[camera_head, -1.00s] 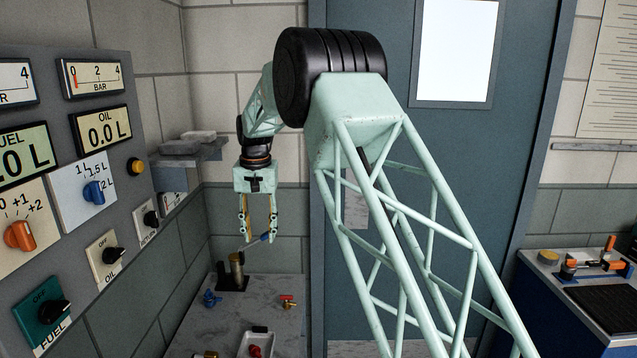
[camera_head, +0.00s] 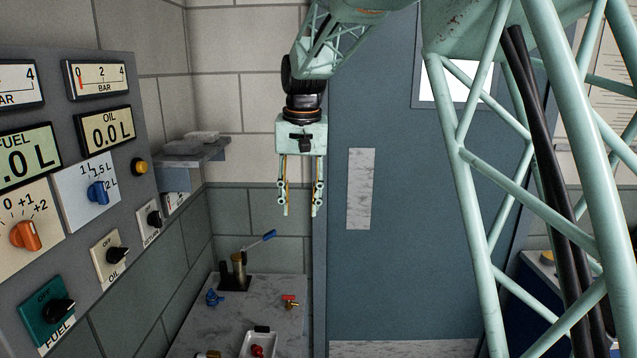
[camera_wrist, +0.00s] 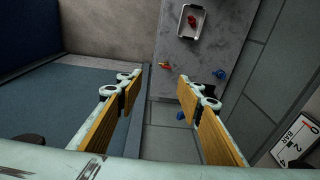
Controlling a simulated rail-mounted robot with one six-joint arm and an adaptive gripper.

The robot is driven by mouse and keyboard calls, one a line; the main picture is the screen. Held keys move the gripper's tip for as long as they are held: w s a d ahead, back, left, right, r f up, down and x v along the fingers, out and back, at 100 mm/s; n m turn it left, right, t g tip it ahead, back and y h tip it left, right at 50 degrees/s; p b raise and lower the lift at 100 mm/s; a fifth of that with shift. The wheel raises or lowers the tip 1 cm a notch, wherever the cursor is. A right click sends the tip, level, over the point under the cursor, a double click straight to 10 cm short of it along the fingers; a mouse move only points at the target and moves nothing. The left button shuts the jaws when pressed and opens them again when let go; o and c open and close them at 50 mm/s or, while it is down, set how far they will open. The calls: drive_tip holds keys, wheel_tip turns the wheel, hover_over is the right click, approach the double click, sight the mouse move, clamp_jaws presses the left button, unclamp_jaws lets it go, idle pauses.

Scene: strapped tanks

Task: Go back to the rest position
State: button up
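My gripper (camera_head: 300,212) hangs pointing down in front of the blue-grey door's left edge, above and to the right of the marble-topped bench. Its two fingers are apart with nothing between them. In the wrist view the gripper (camera_wrist: 158,85) also shows open and empty, with yellow pads on the inner faces. The brass post with a blue-handled lever (camera_head: 240,262) stands on the bench, clear of the fingers, its lever tilted up to the right.
The bench (camera_head: 262,291) holds a blue valve (camera_head: 213,298), a red-handled valve (camera_head: 290,301) and a white tray (camera_head: 246,346) with a red part. A control panel (camera_head: 75,200) stands at left, with a wall shelf (camera_head: 205,154) behind. The door (camera_head: 410,230) is at right.

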drive_tip(key=s+d+r, duration=0.4)
drive_tip(key=s+d, duration=0.2)
drive_tip(key=s, duration=0.3)
drive_tip(key=s+d+r+t, duration=0.1)
drive_tip(key=s+d+r, duration=0.3)
drive_tip(key=s, duration=0.5)
drive_tip(key=s+d+r, duration=0.3)
drive_tip(key=s+d, duration=0.4)
drive_tip(key=s, duration=0.1)
drive_tip(key=s+d+f, duration=0.2)
drive_tip(key=s, duration=0.7)
drive_tip(key=s+d+f+t, duration=0.1)
drive_tip(key=s+d+f, duration=0.1)
drive_tip(key=s, duration=0.7)
drive_tip(key=s+d+f, duration=0.3)
drive_tip(key=s+d, duration=0.1)
drive_tip(key=s, duration=0.5)
drive_tip(key=shift+s+d+h+p, duration=0.15)
drive_tip(key=shift+s+h+p, duration=0.15)
drive_tip(key=shift+p, duration=0.05)
drive_tip(key=shift+r, duration=0.1)
drive_tip(key=shift+c, duration=0.5)
drive_tip(key=c, duration=0.3)
drive_tip(key=shift+d, duration=0.1)
